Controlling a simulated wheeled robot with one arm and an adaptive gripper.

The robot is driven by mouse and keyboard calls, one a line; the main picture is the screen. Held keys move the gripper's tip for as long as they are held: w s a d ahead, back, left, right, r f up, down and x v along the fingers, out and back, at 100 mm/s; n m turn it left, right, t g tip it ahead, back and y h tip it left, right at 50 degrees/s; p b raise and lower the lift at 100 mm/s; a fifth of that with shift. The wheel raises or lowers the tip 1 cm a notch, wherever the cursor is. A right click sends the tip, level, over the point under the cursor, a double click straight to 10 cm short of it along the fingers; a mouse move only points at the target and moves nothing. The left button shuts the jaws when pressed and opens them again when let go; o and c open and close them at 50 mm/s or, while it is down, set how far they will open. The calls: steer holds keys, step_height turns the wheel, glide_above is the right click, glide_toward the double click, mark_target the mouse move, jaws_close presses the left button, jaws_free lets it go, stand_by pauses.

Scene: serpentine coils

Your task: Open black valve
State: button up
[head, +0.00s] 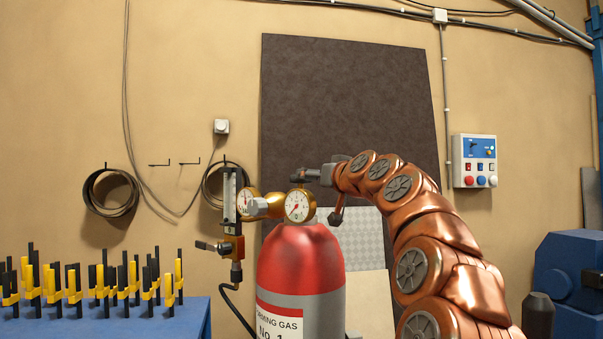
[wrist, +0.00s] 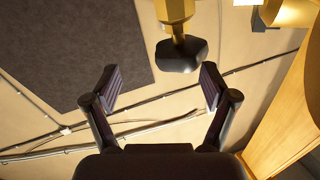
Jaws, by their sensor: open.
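The black valve is a faceted black knob (wrist: 181,55) on a gold stem (wrist: 175,10) in the wrist view. It sits just ahead of the fingertips, a little nearer the right finger, with no contact visible. My gripper (wrist: 160,82) is open, with its two dark fingers apart and nothing between them. In the head view my gripper (head: 308,174) reaches left to the top of the red gas cylinder (head: 300,258), just above the brass gauges (head: 299,206). The knob is hard to tell from the dark fingers there.
A flow meter (head: 229,205) with another dark knob (head: 206,246) hangs left of the cylinder. A blue table (head: 150,325) with yellow and black clamps stands at the lower left. A dark panel (head: 350,100) leans on the wall behind. A control box (head: 474,161) is at right.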

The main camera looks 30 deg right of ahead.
steer(key=w, duration=0.3)
steer(key=shift+f, duration=0.1)
steer(key=shift+w+f, duration=0.15)
steer(key=shift+w, duration=0.1)
steer(key=shift+o, duration=0.3)
